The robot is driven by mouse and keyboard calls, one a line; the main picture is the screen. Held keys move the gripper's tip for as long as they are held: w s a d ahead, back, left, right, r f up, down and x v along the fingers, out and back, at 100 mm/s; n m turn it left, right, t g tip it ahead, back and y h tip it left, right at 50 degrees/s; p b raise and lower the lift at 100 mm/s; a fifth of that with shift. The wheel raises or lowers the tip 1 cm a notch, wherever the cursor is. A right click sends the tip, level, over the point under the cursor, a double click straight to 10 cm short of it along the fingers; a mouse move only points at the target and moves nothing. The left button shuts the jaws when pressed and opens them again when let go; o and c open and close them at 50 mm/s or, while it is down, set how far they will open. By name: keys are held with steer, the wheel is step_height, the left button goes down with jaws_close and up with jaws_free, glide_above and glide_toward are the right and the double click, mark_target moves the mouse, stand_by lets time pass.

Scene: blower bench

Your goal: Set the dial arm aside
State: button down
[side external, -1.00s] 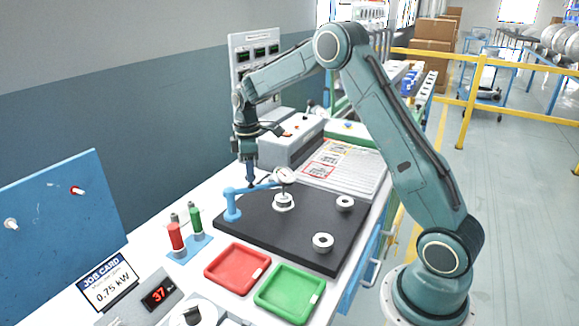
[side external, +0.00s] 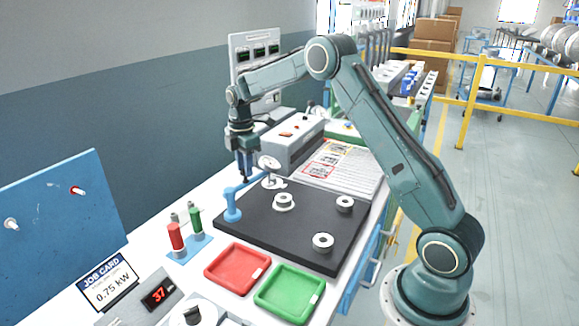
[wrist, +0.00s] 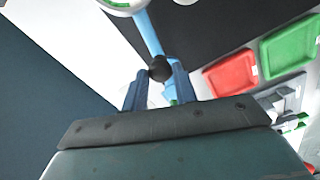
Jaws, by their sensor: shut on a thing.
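The dial arm (side external: 252,182) is a light-blue bar on a blue post (side external: 232,206) at the left edge of the black mat. A round white dial (side external: 268,163) sits at its far end, now behind and left of the central white hub (side external: 284,202), not over it. My gripper (side external: 246,174) points down at the bar. In the wrist view my gripper (wrist: 158,88) has its two blue fingers on either side of a black knob (wrist: 160,68) on the bar, shut on it. The dial is mostly cut off at the top of that view.
Two white rings (side external: 323,242) lie on the right of the black mat (side external: 270,238). A red tray (side external: 237,268) and a green tray (side external: 290,292) stand in front. Red and green drivers (side external: 185,232) stand at left. A grey box (side external: 290,138) is behind.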

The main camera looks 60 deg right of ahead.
steer(key=shift+w+a+r+n, duration=0.15)
steer(key=shift+w+n, duration=0.65)
steer(key=shift+n, duration=0.7)
steer(key=shift+w+a+f+n, duration=0.1)
steer(key=shift+w+a+n, duration=0.1)
steer(key=shift+w+n, duration=0.95)
steer(key=shift+w+a+r+n, duration=0.15)
steer(key=shift+w+n, duration=0.3)
steer(key=shift+n, duration=1.4)
steer(key=shift+f, duration=0.1)
steer(key=c, duration=1.1)
jaws_free()
step_height(320, 180, up, 14)
steer(key=shift+f, duration=0.15)
